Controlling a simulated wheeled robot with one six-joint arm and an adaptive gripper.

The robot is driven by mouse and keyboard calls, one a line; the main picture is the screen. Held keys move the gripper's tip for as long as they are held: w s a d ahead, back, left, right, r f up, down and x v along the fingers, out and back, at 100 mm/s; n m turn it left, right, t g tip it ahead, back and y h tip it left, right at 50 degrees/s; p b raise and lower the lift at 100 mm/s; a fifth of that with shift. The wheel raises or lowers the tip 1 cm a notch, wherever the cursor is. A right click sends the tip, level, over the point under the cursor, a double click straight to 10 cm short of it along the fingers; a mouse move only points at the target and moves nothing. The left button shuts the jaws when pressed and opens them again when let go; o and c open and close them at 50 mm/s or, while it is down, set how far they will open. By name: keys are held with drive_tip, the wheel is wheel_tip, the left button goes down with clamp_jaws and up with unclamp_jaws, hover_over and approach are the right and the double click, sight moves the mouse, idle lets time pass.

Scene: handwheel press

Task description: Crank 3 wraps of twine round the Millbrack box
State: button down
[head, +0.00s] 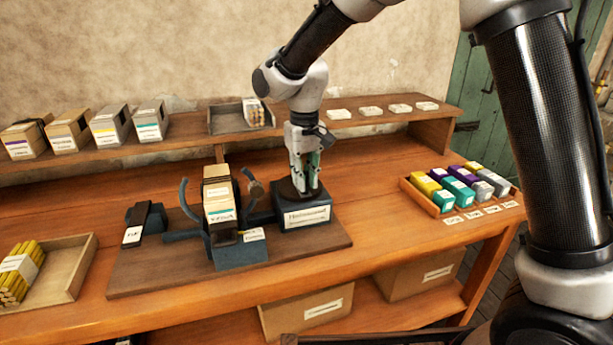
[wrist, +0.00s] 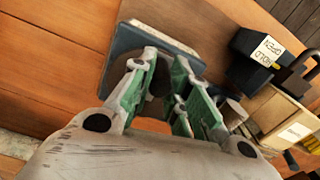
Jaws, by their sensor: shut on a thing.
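A box with a teal stripe and white label (head: 220,203) stands in the blue cradle of the winding press (head: 240,256); its lettering is too small to read surely. It shows at the right of the wrist view (wrist: 287,115). My gripper (head: 306,186) points down over the blue-grey crank housing (head: 303,218) to the right of the cradle. Its green-padded fingers (wrist: 163,92) are shut on the dark crank handle (wrist: 160,82), which they mostly hide. Twine round the box cannot be made out.
A black block with a hold/open label (wrist: 256,55) is beside the cradle. A dark lever unit (head: 146,222) stands at the board's left. Boxes (head: 66,130) line the shelf. A tray of coloured blocks (head: 440,203) is at right, a tray of yellow sticks (head: 70,272) at left.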

idle(0.4)
drive_tip(key=c, duration=1.3)
unclamp_jaws()
wheel_tip(320, 180, up, 12)
drive_tip(key=shift+a, duration=0.1)
